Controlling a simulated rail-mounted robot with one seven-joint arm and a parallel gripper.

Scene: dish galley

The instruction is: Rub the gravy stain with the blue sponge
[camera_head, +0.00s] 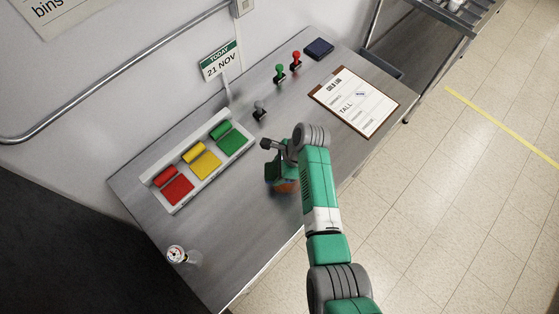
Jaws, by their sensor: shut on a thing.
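My gripper (279,168) is low over the middle of the steel table, in front of the coloured tray. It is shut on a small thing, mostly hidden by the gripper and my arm. A dark teal part and an orange-brown patch (289,187) show just below the jaws. I cannot tell whether these are the blue sponge and the gravy stain, or whether the held thing touches the table. A flat dark blue block (319,48) lies at the far end of the table; whether it is a sponge or a pad is unclear.
A pale tray (163,177) of red, yellow and green pieces lies left of my gripper. A grey-handled stamp (259,108), green stamp (280,72), red stamp (296,60) and date sign (221,61) stand beyond. A clipboard (356,102) lies right; a small dial (177,253) stands near left.

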